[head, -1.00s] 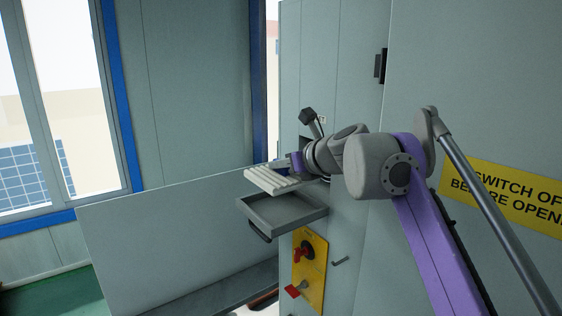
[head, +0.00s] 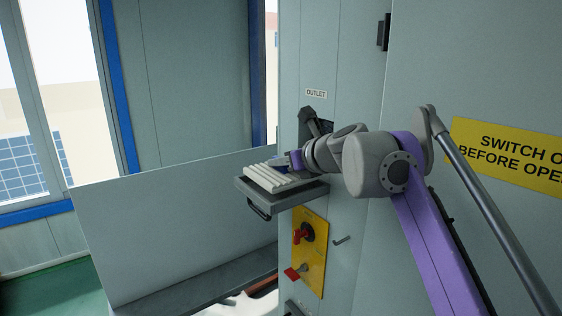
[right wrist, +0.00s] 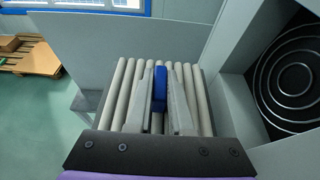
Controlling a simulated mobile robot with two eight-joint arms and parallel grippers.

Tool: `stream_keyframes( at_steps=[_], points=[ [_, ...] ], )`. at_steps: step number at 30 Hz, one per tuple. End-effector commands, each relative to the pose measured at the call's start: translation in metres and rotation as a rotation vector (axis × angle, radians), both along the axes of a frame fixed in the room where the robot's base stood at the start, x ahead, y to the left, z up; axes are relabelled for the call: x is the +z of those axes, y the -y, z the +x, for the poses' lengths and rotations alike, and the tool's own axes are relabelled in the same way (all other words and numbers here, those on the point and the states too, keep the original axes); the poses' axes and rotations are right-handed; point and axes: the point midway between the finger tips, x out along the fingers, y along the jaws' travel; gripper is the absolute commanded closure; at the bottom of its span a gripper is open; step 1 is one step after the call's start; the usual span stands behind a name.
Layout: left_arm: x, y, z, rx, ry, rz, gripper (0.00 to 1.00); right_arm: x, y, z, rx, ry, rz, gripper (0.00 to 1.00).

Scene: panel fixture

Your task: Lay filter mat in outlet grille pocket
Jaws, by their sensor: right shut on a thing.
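The filter mat (head: 270,179) is a white ribbed pad; its ribs also show in the right wrist view (right wrist: 118,95). My right gripper (head: 287,161) is shut on the mat's blue tab (right wrist: 159,83). The mat lies level over a shallow grey tray-like pocket (head: 300,196) with a dark handle (head: 257,209), on the cabinet front below the OUTLET label (head: 316,93). The mat hides most of the pocket's floor. I cannot tell whether the mat touches it or hovers just above. My left gripper is not in view.
A round fan guard (right wrist: 292,80) sits in an opening at the right of the wrist view. Below the pocket is a yellow plate (head: 312,262) with red switches, and a small hook (head: 342,240). A pale panel (head: 170,230) stands at left.

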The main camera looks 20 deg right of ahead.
Motion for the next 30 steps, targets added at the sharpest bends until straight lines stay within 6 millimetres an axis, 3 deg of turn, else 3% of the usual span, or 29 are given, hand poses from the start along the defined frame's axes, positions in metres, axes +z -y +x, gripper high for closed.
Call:
stream_keyframes(
  at_steps=[30],
  points=[
    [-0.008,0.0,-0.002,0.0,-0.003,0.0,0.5,-0.015,0.0,0.0,0.0,0.0,0.0,1.0]
  ],
)
